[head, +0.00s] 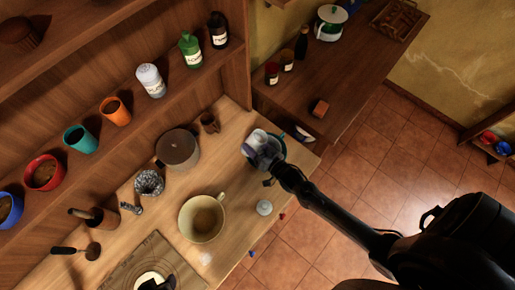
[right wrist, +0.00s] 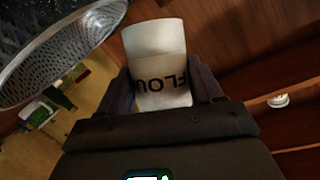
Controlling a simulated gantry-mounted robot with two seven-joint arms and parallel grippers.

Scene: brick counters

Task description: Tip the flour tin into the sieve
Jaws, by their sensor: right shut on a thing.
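My right gripper (head: 263,150) is shut on the white flour tin (right wrist: 160,60), with a finger on each side. Black lettering beginning "FLOU" shows on the tin. In the head view the tin (head: 256,137) is a small pale shape at the counter's right end, partly hidden by the gripper. The metal mesh sieve (right wrist: 55,45) fills the upper left of the right wrist view, beside the tin and apart from it in the picture. I cannot make out the sieve clearly in the head view. The tin's opening and contents do not show. My left gripper is not in view.
A teal rim (head: 283,146) shows behind my gripper. A shelf of cups and bottles (head: 150,80) runs along the left.

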